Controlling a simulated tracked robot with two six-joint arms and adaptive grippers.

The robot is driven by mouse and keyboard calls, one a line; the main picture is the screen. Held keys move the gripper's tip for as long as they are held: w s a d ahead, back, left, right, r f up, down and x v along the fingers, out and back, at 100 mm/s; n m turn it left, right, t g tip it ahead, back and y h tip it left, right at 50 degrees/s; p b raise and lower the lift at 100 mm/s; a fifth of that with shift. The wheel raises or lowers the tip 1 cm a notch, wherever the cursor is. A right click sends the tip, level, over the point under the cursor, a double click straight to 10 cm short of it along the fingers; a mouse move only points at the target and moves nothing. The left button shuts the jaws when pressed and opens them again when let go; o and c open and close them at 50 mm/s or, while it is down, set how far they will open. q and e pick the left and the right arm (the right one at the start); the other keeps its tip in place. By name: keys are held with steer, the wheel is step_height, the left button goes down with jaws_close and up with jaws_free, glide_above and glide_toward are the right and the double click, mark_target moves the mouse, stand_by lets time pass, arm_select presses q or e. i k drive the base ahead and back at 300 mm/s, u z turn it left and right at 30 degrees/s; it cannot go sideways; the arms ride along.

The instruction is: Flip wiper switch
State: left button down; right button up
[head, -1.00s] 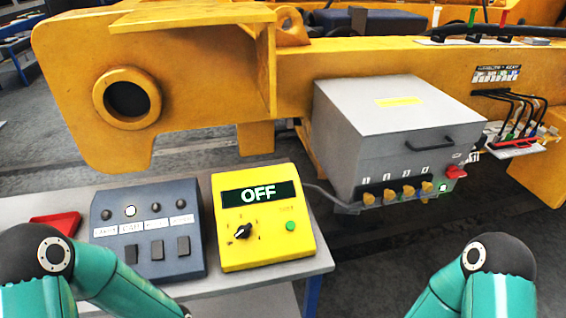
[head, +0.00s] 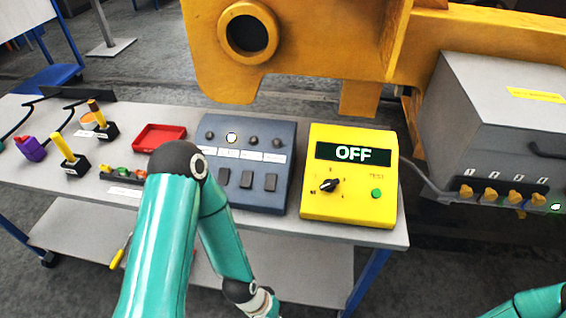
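A dark blue-grey switch panel (head: 263,195) lies on the grey table, left of a yellow box. It has several black rocker switches in its lower row, round indicators along the top and white labels between. One indicator, second from the left, looks white and lit. The labels are too blurred to read, so I cannot tell which switch is the wiper one. My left arm rises in front of the table and partly covers the panel's left side; its gripper is out of frame below. Only a bit of my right arm shows at the lower right; its gripper is out of view.
The yellow box (head: 311,207) reads OFF and has a black knob (head: 329,186) and green button. A red tray (head: 160,137), yellow-handled levers (head: 68,152) and a purple item (head: 31,148) are on the table's left. A grey cabinet (head: 490,110) stands at the right.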

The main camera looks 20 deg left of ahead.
mark_target(270, 184)
steer(key=u, duration=1.35)
steer(key=k, duration=0.9)
steer(key=z, duration=0.7)
steer(key=i, duration=0.5)
steer(key=z, duration=0.15)
